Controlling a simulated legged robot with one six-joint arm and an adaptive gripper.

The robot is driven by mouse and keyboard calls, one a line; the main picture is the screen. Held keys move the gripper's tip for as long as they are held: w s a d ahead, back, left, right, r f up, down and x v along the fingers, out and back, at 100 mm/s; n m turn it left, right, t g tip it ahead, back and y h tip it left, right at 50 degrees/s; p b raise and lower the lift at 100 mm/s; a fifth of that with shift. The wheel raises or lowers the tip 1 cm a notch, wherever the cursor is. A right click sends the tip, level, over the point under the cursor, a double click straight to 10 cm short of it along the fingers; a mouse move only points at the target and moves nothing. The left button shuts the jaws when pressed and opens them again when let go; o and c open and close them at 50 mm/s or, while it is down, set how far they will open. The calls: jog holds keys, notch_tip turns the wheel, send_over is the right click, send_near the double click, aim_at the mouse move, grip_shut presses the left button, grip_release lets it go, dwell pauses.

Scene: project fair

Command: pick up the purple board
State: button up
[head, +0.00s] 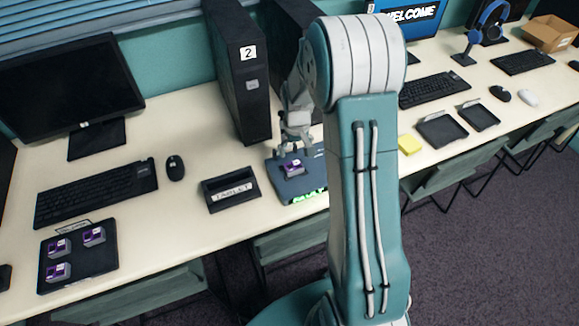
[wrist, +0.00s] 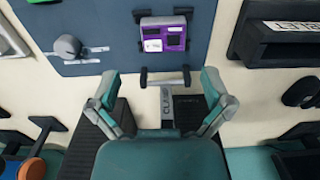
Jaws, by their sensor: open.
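A purple board (head: 292,168) in a grey holder sits on a blue-grey test pad (head: 318,163) in the middle of the desk. My gripper (head: 293,148) is over the pad, close to the board. In the wrist view its two fingers (wrist: 160,85) are spread wide, with nothing between them gripped. The board is beyond the fingertips in that view.
Several more purple boards lie on a black tray (head: 79,281) at left. A black tablet stand (head: 230,188) is left of the pad, and a black computer tower (head: 240,85) stands behind. A yellow block (head: 409,144) and black trays (head: 441,130) are at right.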

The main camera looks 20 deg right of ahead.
aim_at(293, 165)
notch_tip(293, 165, down, 2)
jog(key=shift+f, duration=0.25)
jog(key=shift+a+f, duration=0.15)
jog(key=shift+f, duration=0.1)
jog(key=f, duration=0.4)
jog(key=shift+w+a+f, duration=0.2)
jog(key=shift+a+f, duration=0.05)
jog(key=shift+a, duration=0.05)
jog(key=shift+d+f, duration=0.3)
jog(key=shift+a+r, duration=0.1)
jog(key=shift+a, duration=0.05)
jog(key=c, duration=1)
